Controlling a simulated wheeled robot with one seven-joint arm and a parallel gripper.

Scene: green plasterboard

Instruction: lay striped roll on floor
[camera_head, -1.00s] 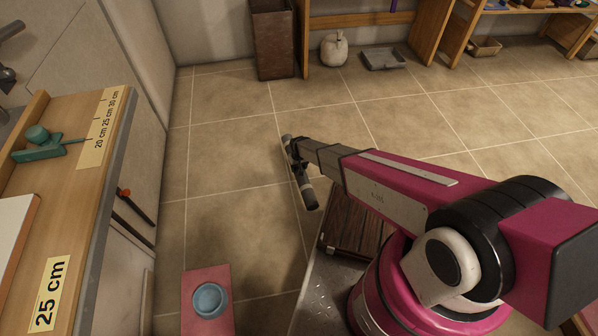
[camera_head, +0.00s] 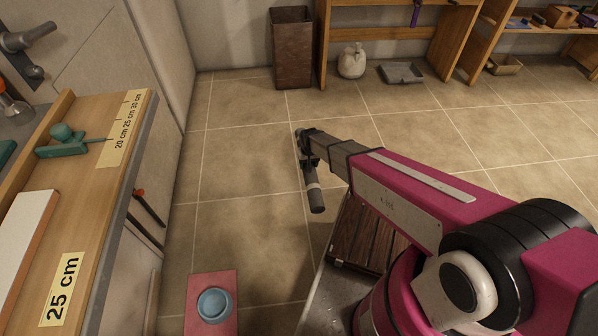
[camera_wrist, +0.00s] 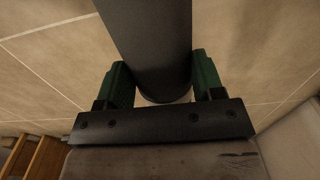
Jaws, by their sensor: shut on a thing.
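My gripper (camera_wrist: 164,84) is shut on a dark grey cylindrical roll.
A workbench (camera_head: 95,200) with a 25 cm label stands at left. A pink block with a blue bowl (camera_head: 214,305) is on the floor at the bottom. A brown bin (camera_head: 292,50), a white sack (camera_head: 351,62) and a grey tray (camera_head: 402,73) are at the back. Open floor lies between.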

